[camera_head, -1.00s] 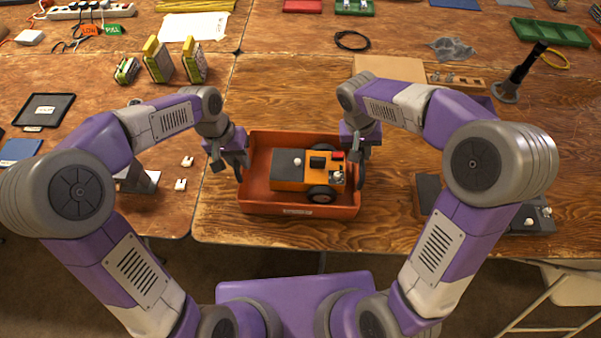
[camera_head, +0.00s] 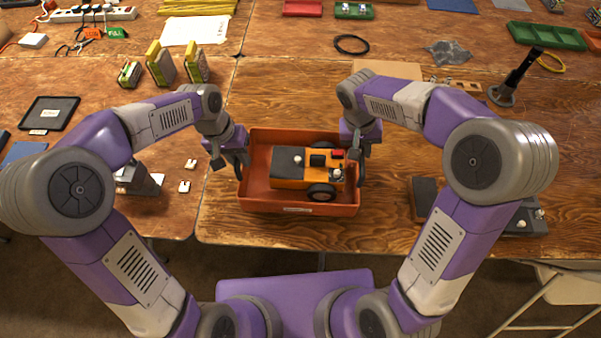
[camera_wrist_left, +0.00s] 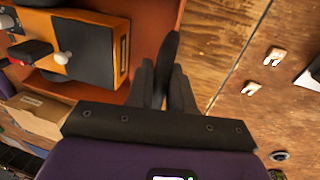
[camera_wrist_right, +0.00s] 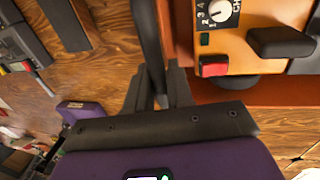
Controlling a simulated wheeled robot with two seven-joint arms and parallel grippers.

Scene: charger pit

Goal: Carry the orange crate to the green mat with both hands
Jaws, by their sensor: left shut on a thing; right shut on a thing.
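The orange crate (camera_head: 270,206) is in the middle of the head view, level as far as I can tell. An orange and dark-grey wheeled device (camera_head: 290,183) lies in it. My left gripper (camera_head: 238,165) is shut on the dark handle at the crate's left side; the left wrist view shows this handle (camera_wrist_left: 169,50) between the fingers. My right gripper (camera_head: 359,158) is shut on the dark handle at the right side; it shows in the right wrist view (camera_wrist_right: 149,45). The gap under the crate is hidden. I cannot make out a green mat.
Dark-topped objects (camera_head: 425,198) lie right of the crate. A flat brown box (camera_head: 388,69) and a black stand (camera_head: 502,95) are behind it. Small white pieces (camera_head: 184,186) and a black tray (camera_head: 47,113) lie to the left. A green tray (camera_head: 546,36) is at the back right.

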